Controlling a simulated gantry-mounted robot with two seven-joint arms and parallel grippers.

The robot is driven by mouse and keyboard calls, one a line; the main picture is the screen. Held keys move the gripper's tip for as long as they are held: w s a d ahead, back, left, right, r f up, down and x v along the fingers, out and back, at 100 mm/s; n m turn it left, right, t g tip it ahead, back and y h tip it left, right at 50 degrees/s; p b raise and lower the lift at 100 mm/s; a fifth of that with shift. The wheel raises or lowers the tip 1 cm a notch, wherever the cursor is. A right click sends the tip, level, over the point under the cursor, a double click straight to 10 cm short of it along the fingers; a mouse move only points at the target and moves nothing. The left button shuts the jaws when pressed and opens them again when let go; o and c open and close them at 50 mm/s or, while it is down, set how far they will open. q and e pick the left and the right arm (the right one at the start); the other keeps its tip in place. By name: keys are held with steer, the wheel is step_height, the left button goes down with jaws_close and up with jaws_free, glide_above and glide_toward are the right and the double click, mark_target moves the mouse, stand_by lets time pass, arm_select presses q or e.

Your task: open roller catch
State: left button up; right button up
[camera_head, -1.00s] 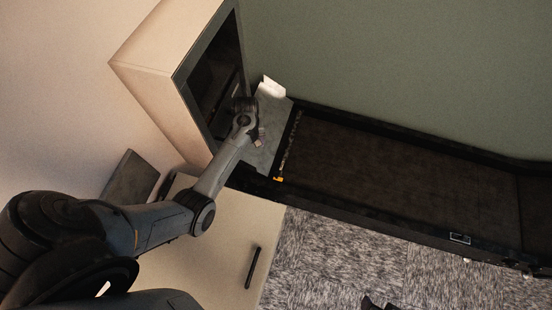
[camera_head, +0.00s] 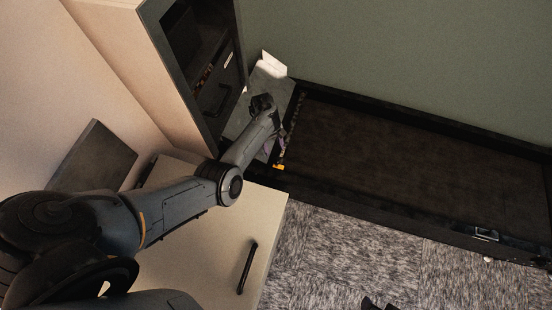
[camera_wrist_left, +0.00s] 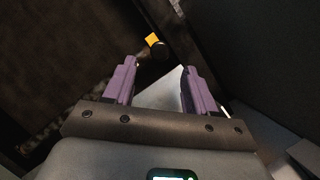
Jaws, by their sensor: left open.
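A small yellow piece (camera_head: 279,167) sits at the near left corner of the dark conveyor (camera_head: 410,150); I cannot tell for sure that it is the catch. In the left wrist view the yellow piece (camera_wrist_left: 151,39) lies beside a round black knob (camera_wrist_left: 160,51). My left gripper (camera_head: 267,152) is over the grey plate at the conveyor's left end, close to the yellow piece. Its purple fingers (camera_wrist_left: 160,72) are apart with nothing between them, and the knob shows just beyond the fingertips.
A tall cabinet (camera_head: 130,60) with a dark open front stands left of the plate (camera_head: 275,85). A low cream cabinet (camera_head: 205,245) with a black handle (camera_head: 247,268) is in front. The conveyor's near rail (camera_head: 400,215) runs right. Carpet (camera_head: 340,250) lies below.

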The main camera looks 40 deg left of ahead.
mark_target(277, 159)
arm_select(q)
steer(key=shift+b+x, duration=1.4)
steer(key=shift+x, duration=1.8)
jaws_close()
